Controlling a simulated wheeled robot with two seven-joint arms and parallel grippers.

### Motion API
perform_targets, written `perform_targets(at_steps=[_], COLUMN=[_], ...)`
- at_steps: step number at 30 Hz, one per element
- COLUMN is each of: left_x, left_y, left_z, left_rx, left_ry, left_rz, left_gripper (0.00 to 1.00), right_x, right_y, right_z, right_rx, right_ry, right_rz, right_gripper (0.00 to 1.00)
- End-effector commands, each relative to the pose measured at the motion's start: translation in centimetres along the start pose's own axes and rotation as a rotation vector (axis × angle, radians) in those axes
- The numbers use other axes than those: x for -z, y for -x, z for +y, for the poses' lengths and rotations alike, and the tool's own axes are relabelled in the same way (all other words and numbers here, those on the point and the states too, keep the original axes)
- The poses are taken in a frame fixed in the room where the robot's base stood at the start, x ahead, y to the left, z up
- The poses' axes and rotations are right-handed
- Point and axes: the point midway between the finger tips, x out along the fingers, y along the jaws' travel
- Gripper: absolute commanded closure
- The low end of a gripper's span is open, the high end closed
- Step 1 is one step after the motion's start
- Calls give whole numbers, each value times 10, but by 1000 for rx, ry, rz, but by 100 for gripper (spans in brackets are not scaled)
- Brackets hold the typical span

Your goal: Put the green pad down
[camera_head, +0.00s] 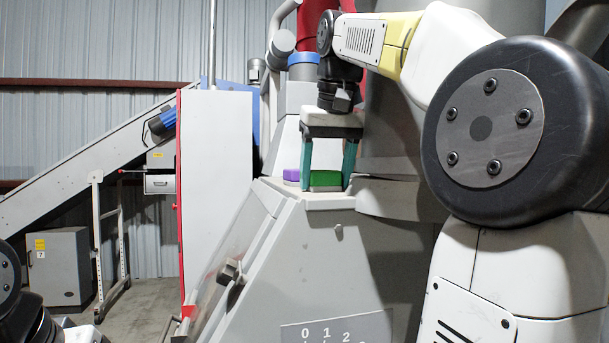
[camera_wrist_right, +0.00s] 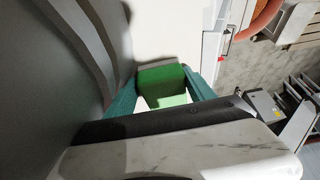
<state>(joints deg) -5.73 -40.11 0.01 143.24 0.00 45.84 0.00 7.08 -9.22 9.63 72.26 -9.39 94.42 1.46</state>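The green pad (camera_head: 326,179) is at the top ledge of the grey machine (camera_head: 300,197), between the teal fingers of my right gripper (camera_head: 328,178). The fingers point down and appear closed against its two sides. The pad is at or just above the ledge; I cannot tell whether it bears on it. The wrist view shows the green pad (camera_wrist_right: 163,85) between the fingertips of my right gripper (camera_wrist_right: 160,82). A purple pad (camera_head: 291,175) lies just left of the gripper, partly behind its left finger. My left gripper is out of view.
A red-edged white panel (camera_head: 216,190) stands left of the machine. A sloping conveyor (camera_head: 90,155) and a grey cabinet (camera_head: 60,266) are farther left. A large grey body rises close behind the ledge. A numbered plate (camera_head: 337,329) is on the machine's front.

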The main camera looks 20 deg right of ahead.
Motion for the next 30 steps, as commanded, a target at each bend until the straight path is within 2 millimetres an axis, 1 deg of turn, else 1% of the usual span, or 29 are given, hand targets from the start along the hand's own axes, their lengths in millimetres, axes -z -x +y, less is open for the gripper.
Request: perform_targets(at_steps=[1, 5, 7, 10, 15, 19, 24, 30], left_x=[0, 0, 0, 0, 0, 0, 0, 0], left_y=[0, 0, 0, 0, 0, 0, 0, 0], left_z=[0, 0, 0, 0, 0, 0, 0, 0], left_rx=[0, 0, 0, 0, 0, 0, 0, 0], left_ry=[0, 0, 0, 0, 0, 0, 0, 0], left_rz=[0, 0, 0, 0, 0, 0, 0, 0], left_gripper=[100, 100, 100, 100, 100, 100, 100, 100], right_x=[-5, -3, -1, 1, 3, 3, 3, 2], right_y=[-11, -9, -5, 10, 42, 60, 74, 78], right_z=[-4, -4, -5, -6, -4, -4, -3, -3], right_rx=[6, 8, 9, 9, 7, 6, 5, 4], right_ry=[8, 10, 10, 13, 10, 9, 8, 7], right_rz=[-42, -41, -41, -36, -28, -26, -25, -26], right_gripper=[22, 22, 22, 22, 22, 22, 22, 22])
